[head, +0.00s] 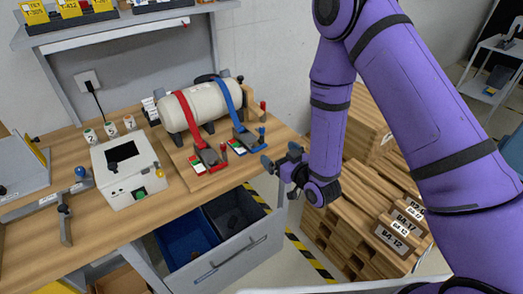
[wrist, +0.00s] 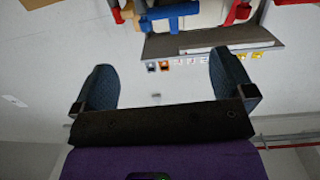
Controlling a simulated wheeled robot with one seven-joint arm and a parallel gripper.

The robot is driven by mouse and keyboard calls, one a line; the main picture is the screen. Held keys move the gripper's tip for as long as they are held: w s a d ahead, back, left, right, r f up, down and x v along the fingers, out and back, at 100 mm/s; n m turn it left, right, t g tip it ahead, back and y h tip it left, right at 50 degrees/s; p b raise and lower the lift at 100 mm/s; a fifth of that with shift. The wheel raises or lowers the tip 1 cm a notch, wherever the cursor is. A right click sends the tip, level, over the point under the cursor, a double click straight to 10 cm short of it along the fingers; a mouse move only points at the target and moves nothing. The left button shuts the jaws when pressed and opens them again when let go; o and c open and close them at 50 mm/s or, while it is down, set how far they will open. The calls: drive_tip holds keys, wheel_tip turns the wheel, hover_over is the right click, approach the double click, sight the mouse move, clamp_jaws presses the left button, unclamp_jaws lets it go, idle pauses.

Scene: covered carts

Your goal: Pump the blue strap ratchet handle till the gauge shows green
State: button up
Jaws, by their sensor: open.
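A cream tank (head: 203,103) lies on a wooden board on the bench, crossed by a red strap (head: 188,112) and a blue strap (head: 227,98). The blue strap runs down to a dark ratchet (head: 245,138) with a blue-tipped handle (head: 261,131). A small gauge (head: 236,147) with coloured bands sits beside it; its reading is too small to tell. My gripper (head: 270,161) is open and empty, to the right of and in front of the blue ratchet, apart from it. The wrist view shows my open fingers (wrist: 163,78) with blue (wrist: 170,12) and red (wrist: 238,12) straps beyond, at the top.
The red strap's ratchet (head: 208,157) and its gauge (head: 196,166) stand left of the blue one. A white box with buttons (head: 126,170) is further left. An open drawer (head: 222,250) with blue and dark bins juts out below. Stacked wooden pallets (head: 355,215) stand at the right.

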sight(260, 149)
drive_tip(key=shift+t+y, duration=0.3)
drive_tip(key=w+a+f, duration=0.1)
drive_tip(key=w+a, duration=0.3)
drive_tip(key=w+a+f, duration=0.1)
drive_tip(key=w+a, duration=0.1)
drive_tip(key=shift+w+a+f, duration=0.1)
drive_tip(key=shift+w+f, duration=0.05)
drive_tip(key=shift+f, duration=0.2)
drive_tip(key=c, duration=1.2)
drive_tip(key=shift+w+r+g+h, duration=0.1)
drive_tip(key=shift+r+g+h, duration=0.4)
drive_tip(key=shift+r, duration=0.55)
drive_tip(key=shift+w+a+r, duration=0.15)
drive_tip(key=shift+r, duration=0.55)
drive_tip(key=o, duration=1.2)
